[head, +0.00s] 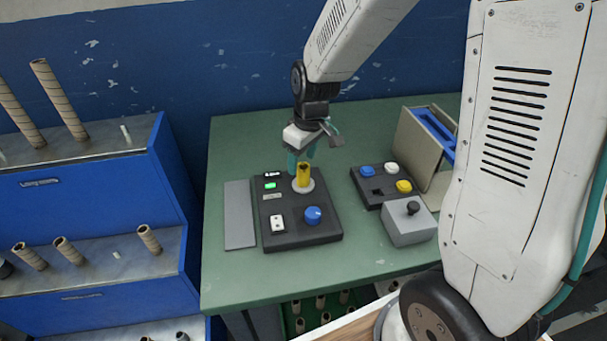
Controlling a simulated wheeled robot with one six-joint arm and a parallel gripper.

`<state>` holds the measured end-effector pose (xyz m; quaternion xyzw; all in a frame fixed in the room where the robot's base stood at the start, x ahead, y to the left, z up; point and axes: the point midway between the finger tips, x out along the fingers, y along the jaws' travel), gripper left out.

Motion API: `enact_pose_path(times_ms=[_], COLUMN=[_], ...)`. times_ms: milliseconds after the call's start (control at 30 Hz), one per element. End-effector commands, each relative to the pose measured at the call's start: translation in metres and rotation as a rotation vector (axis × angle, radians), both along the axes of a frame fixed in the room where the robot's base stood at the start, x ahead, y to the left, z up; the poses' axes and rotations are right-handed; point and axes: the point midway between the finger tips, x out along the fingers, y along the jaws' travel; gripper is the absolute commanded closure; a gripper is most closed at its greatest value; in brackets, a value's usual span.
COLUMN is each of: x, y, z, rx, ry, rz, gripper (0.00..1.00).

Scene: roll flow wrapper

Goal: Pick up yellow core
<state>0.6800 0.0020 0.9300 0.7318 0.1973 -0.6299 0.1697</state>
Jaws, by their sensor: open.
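The yellow core (303,174) is a short yellow tube standing upright on a pale round base (303,187) on the black control panel (325,233). The panel lies on the green table (375,262). My gripper (302,161) is open and points down at the top of the core, with its teal fingers just above or around the upper end. I cannot tell whether the fingers touch the core. The core's lower part shows clear of the fingers.
A black button box (375,192), a grey joystick box (410,232) and an open tan box (407,147) stand right of the panel. A grey plate (239,215) lies left. A blue shelf (85,187) holds several brown cores. The table's back left is clear.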

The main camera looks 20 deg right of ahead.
Motion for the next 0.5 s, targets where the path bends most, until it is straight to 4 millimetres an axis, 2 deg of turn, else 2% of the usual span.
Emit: enact_pose_path(times_ms=[300,500], x=[0.000,0.001], y=[0.000,0.000], z=[-0.045,-0.051], rx=[0.000,0.000], ry=[0.002,-0.001], rz=[-0.001,-0.001], gripper=[0.42,0.42])
